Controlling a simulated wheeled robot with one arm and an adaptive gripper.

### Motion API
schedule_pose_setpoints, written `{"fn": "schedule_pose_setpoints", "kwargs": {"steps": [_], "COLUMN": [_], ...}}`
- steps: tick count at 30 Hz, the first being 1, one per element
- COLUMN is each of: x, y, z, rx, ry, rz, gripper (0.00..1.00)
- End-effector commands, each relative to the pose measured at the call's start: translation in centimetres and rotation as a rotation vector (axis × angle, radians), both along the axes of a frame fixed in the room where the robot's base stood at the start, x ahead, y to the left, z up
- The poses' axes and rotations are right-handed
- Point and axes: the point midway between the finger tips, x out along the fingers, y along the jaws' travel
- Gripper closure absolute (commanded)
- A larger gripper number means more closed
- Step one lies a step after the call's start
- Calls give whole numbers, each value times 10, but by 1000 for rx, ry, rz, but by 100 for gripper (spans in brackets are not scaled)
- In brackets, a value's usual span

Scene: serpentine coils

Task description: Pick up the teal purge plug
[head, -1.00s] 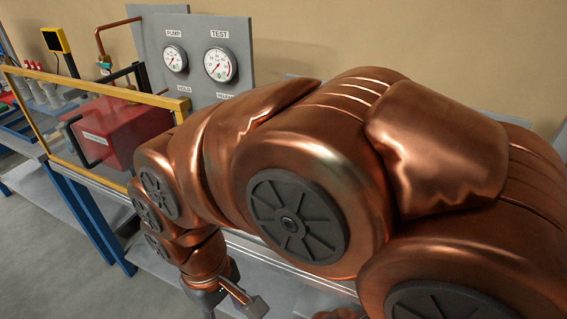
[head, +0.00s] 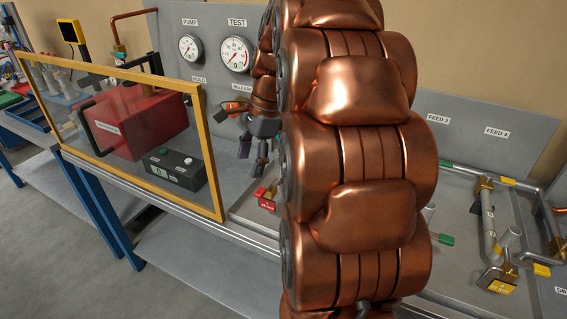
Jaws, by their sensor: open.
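My gripper (head: 254,154) shows to the left of my copper arm, with its dark fingers pointing down. It is open, with nothing visible between the fingers. It hangs above the grey bench, in front of the TEST side of the panel and over a red-tagged part. I cannot pick out the teal purge plug for certain. A small green-teal piece (head: 446,239) lies in the grey tray right of my arm, apart from the gripper, too small to identify. My arm hides the middle of the bench.
A yellow-framed clear screen (head: 213,150) stands left of my gripper, before a red box (head: 140,125). The panel behind carries two gauges (head: 235,54). The red-tagged part (head: 265,194) sits below the gripper. Pipes with yellow tags (head: 500,286) fill the tray at right.

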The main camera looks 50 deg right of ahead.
Motion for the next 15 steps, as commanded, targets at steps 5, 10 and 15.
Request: {"fn": "schedule_pose_setpoints", "kwargs": {"steps": [5,10,15], "x": [11,9,6], "y": [-79,-126,-150], "z": [3,7,11], "rx": [71,119,142], "ry": [-3,-7,-12], "rz": [-372,-590,-698], "gripper": [39,39,39]}}
